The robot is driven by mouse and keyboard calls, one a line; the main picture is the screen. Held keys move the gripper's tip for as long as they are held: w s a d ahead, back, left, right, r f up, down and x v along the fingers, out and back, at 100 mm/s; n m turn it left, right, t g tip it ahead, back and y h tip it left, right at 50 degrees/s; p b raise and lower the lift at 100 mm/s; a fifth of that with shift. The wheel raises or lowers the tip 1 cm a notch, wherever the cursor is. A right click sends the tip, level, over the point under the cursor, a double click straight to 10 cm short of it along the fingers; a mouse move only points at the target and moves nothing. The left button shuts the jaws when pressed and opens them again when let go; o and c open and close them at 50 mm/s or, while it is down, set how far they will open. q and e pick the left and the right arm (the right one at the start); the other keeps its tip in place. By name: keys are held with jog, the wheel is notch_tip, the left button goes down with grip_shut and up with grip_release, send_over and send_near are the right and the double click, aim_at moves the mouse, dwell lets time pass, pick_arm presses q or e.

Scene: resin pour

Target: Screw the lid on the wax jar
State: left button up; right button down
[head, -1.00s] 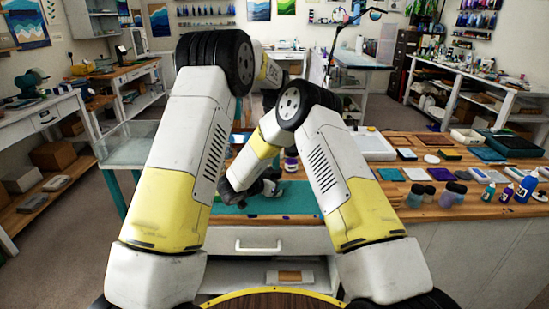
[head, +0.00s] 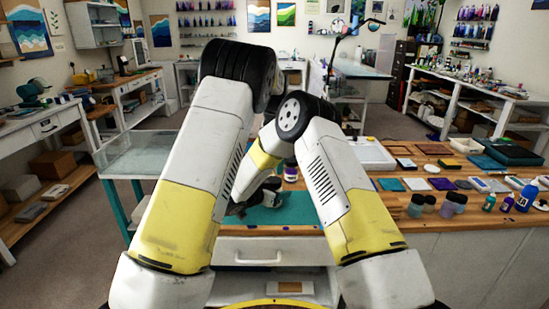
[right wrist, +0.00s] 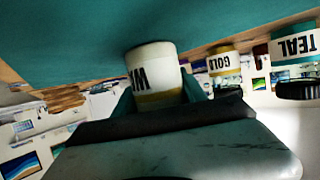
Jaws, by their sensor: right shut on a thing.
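My right gripper (head: 270,192) is low over the teal mat (head: 285,215) in the head view, partly covered by my own arm. In the right wrist view my right gripper (right wrist: 158,95) is shut on a pale jar (right wrist: 152,65) with a yellowish band and dark lettering that starts with W, apparently the wax jar. The fingers grip its sides, and the gripper body hides its end nearest the camera. I cannot make out a lid on it. My left gripper is hidden behind my left arm in the head view.
In the right wrist view a GOLD jar (right wrist: 224,64) and a TEAL jar (right wrist: 295,48) stand beside the held jar. A small white and purple container (head: 291,172) stands at the mat's back edge. Dark-lidded jars (head: 416,205), bottles and trays fill the table's right side.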

aim_at(274, 180)
pick_arm(q)
jog(key=shift+f, duration=3.15)
grip_shut()
jog(key=m, duration=0.3)
jog(key=shift+o, duration=0.5)
grip_release()
jog(key=shift+r, duration=0.1)
jog(key=shift+r, duration=2.15)
jog(key=shift+c, duration=0.5)
